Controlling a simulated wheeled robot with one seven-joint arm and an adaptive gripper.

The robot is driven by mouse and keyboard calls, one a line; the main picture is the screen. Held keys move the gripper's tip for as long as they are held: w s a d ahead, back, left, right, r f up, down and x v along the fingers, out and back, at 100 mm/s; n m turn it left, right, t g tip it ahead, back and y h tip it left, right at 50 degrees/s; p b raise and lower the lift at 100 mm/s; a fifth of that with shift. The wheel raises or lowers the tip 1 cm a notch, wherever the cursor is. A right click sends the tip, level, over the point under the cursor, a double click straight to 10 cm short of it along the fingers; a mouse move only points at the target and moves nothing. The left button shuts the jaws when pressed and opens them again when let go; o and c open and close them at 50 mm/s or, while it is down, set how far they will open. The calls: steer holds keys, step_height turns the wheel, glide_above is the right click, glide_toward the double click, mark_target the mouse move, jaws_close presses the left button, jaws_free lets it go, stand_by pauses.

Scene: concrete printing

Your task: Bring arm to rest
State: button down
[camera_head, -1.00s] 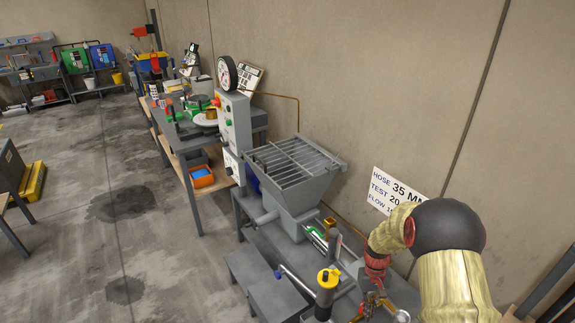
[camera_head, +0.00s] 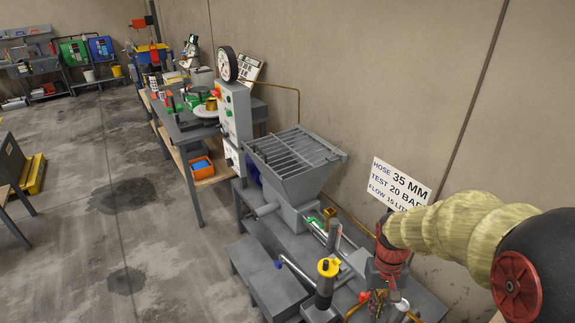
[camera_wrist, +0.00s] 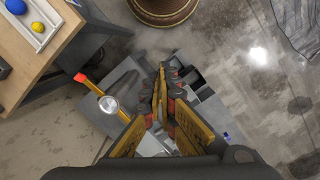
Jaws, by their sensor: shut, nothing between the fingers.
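My arm enters at the right edge of the head view, with its yellowish sleeve and black joint. My gripper (camera_head: 378,302) hangs at its end, pointing down over the right part of the grey pump bench. In the wrist view my gripper (camera_wrist: 161,75) shows its yellow and dark fingers brought together, shut and holding nothing. Grey surfaces of the bench lie below the fingers. The fingertips are small and partly lost against the machine parts in the head view.
A grey hopper with a grate (camera_head: 295,160) stands left of my arm. A yellow-capped post (camera_head: 327,280) stands near my gripper. A wall sign (camera_head: 400,185) is behind the arm. The wrist view shows a wooden table (camera_wrist: 35,75) and a rusty round vessel (camera_wrist: 163,12). Open floor lies left.

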steer(key=s+a+r+t+b, duration=0.1)
steer(key=s+a+r+t, duration=0.1)
steer(key=s+r, duration=0.4)
steer(key=s+a+r+t+b, duration=0.1)
steer(key=s+r+t, duration=0.4)
steer(key=r, duration=0.7)
steer(key=shift+s+a+r+n, duration=0.15)
steer(key=shift+s+a+n, duration=0.25)
steer(key=shift+a, duration=0.2)
